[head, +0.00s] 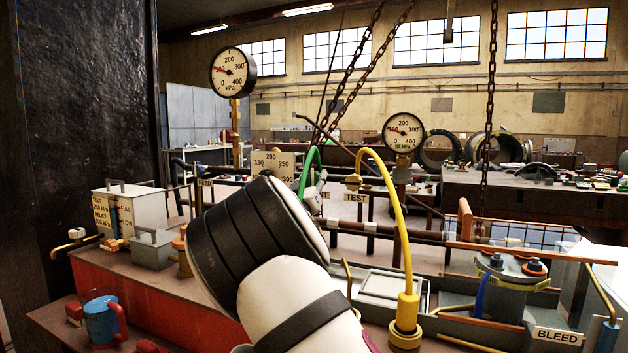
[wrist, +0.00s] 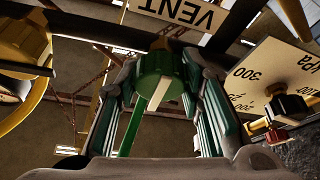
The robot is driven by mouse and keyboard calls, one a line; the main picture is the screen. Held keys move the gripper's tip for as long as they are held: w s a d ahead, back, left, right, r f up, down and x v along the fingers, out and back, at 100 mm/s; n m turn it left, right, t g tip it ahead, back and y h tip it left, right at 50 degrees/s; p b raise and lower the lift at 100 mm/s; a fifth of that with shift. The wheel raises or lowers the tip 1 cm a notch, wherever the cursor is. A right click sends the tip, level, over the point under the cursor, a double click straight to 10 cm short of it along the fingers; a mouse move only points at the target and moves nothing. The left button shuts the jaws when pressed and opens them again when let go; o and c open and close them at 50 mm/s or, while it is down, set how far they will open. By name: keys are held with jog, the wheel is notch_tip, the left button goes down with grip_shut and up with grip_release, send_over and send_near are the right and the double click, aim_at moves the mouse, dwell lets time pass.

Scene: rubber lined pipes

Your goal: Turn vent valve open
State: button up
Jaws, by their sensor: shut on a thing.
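The vent valve's green knob (wrist: 160,82) sits between the fingers of my gripper (wrist: 165,70) in the wrist view, with a green bar running down from it. My gripper is shut on this knob. The VENT sign (wrist: 178,12) is upside down just above the knob. In the head view my thick white and black arm stands in front of the valve and hides most of it. A green curved hose (head: 308,170) rises beside the partly hidden gripper (head: 317,190). How far the valve is turned cannot be told.
The TEST sign (head: 356,197) and a yellow hose (head: 404,230) stand right of the arm. A dial gauge (head: 233,72) is at the upper left, another gauge (head: 403,132) farther right. A square gauge plate (wrist: 275,70) is close to the right finger. Chains (head: 490,100) hang down.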

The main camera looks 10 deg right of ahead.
jog(key=shift+r+n, duration=0.1)
jog(key=shift+n, duration=0.2)
jog(key=n+y+p, duration=0.2)
jog(key=n, duration=0.2)
jog(key=shift+p, duration=0.4)
jog(key=n+y+p, duration=0.1)
jog(key=n+p, duration=0.1)
jog(key=n, duration=0.1)
jog(key=n+y+p, duration=0.1)
jog(key=n+y, duration=0.1)
jog(key=n, duration=0.2)
jog(key=shift+a+p, duration=0.1)
jog(key=shift+p, duration=0.3)
jog(key=n+y+p, duration=0.1)
jog(key=n, duration=0.1)
jog(key=n+g+p, duration=0.1)
jog(key=n+p, duration=0.1)
jog(key=n, duration=0.1)
jog(key=shift+n+g+y, duration=0.3)
jog(key=shift+y, duration=0.1)
jog(key=shift+n+g+p, duration=0.6)
jog(key=shift+n+g, duration=0.1)
jog(key=shift+n, duration=0.7)
jog(key=shift+f, duration=0.2)
jog(key=o, duration=1.2)
jog(key=shift+c, duration=0.2)
